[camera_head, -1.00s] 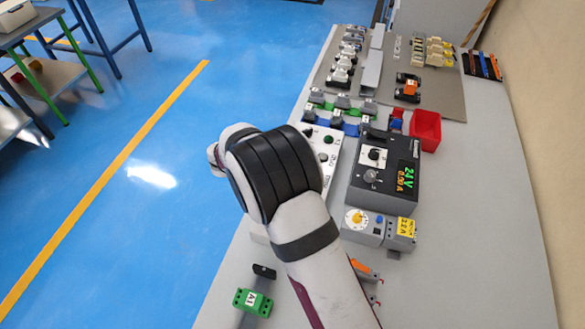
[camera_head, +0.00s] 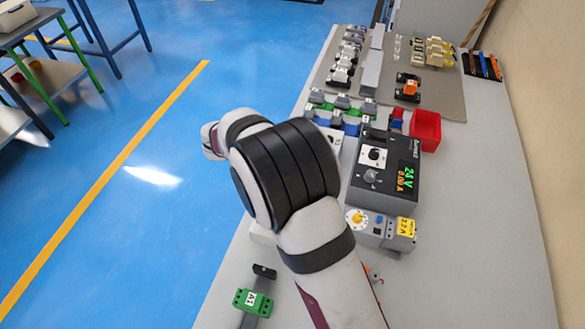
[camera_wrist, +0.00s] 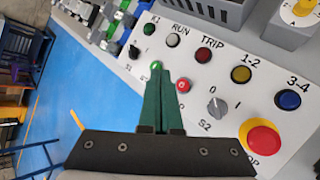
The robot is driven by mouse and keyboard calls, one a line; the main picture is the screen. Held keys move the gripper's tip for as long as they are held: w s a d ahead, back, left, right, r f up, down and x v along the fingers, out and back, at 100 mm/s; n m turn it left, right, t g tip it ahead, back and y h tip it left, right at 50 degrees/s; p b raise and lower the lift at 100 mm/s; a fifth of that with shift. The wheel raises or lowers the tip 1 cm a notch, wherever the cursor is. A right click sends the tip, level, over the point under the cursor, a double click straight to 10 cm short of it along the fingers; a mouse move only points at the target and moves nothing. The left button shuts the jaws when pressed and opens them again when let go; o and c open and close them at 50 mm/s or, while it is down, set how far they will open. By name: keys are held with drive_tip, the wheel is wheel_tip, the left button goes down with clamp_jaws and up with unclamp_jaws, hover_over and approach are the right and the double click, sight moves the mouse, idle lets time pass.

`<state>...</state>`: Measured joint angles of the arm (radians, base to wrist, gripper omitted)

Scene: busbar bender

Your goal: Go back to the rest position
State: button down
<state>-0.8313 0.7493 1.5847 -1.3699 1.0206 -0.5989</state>
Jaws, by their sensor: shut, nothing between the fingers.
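My gripper (camera_wrist: 157,80) shows in the wrist view with its two green fingers together, shut and empty. The fingertips appear in front of a white control panel (camera_wrist: 222,100), near its green button (camera_wrist: 155,65) and a red button (camera_wrist: 183,85); I cannot tell the gap between them. The panel also carries lamps labelled RUN and TRIP, a grey selector knob (camera_wrist: 217,107) and a large red button (camera_wrist: 262,138). In the head view my arm's elbow hides most of the panel and the whole gripper.
On the grey table (camera_head: 480,230) stand a black 24 V power supply (camera_head: 384,175), a red bin (camera_head: 425,130), a grey device with a yellow label (camera_head: 380,230) and a green terminal block (camera_head: 253,302). The table's right side is clear. Blue floor (camera_head: 150,230) lies to the left.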

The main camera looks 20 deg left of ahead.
drive_tip(key=s+d+r+m+g, duration=0.25)
drive_tip(key=s+d+m, duration=0.2)
drive_tip(key=d, duration=0.25)
drive_tip(key=s+d+r+m+g, duration=0.25)
drive_tip(key=s+d+m, duration=0.2)
drive_tip(key=d, duration=0.35)
drive_tip(key=s+d+r+m+g, duration=0.1)
drive_tip(key=s+d+r+m, duration=0.3)
drive_tip(key=d, duration=0.3)
drive_tip(key=s+d+m+g+y, duration=0.1)
drive_tip(key=s+m+y, duration=0.4)
drive_tip(key=s+m, duration=0.9)
drive_tip(key=s+g, duration=0.1)
drive_tip(key=s, duration=0.4)
drive_tip(key=shift+f+m+g+y, duration=0.15)
drive_tip(key=shift+m+g+y, duration=0.15)
drive_tip(key=shift+m, duration=0.1)
